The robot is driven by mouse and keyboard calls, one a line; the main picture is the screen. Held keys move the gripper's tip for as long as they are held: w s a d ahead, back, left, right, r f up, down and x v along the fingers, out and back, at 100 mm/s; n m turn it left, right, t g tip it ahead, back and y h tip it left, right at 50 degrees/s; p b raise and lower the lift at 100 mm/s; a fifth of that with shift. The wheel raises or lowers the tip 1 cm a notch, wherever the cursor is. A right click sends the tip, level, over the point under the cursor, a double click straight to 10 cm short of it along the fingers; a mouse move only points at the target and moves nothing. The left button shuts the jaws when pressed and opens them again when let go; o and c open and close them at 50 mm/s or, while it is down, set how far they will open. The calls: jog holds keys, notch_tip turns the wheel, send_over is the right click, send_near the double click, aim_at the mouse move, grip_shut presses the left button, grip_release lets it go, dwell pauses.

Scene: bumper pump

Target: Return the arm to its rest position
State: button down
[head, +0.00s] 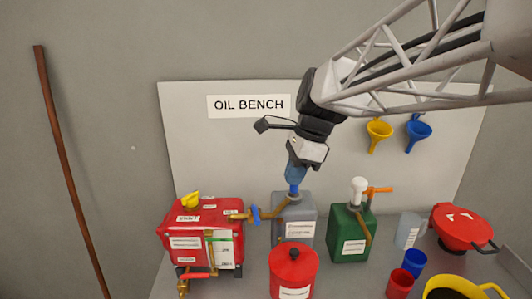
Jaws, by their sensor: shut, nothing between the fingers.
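My gripper (300,159) hangs at the end of my arm, above the grey can (306,226) in the middle of the bench. It points down and is shut with nothing held. A blue tapered piece (295,178) shows directly below the gripper's pale body, over the can's top. I cannot tell whether the gripper touches it, and the fingertips are not clearly visible. My arm reaches in from the upper right, in front of the back panel.
A red tank (208,238) with brass fittings stands left, a red canister (293,272) in front, and a green can (349,240) right. Funnels (379,132) hang behind. Space above the left bench is free.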

jog(key=shift+s, duration=0.1)
jog(key=s+d+f+n+t+h, duration=0.1)
jog(key=s+d+f+n, duration=0.3)
jog(key=s+n, duration=0.4)
jog(key=s+d+f+n+t+h, duration=0.1)
jog(key=s+d+f+n, duration=0.3)
jog(key=s, duration=0.8)
jog(key=shift+d+f+n+t+h, duration=0.3)
jog(key=shift+d+n+h, duration=0.65)
jog(key=shift+n, duration=1.45)
jog(key=shift+w+r+y, duration=0.1)
jog(key=shift+w+y, duration=0.05)
jog(key=shift+y, duration=0.1)
jog(key=w+a+f+m+g+y, duration=0.1)
jog(key=w+m+g+y, duration=0.3)
jog(key=w+m+y, duration=1.1)
jog(key=w+m, duration=0.1)
jog(key=w, duration=0.7)
jog(key=shift+a+f+y, duration=0.15)
jog(key=shift+a+y, duration=0.15)
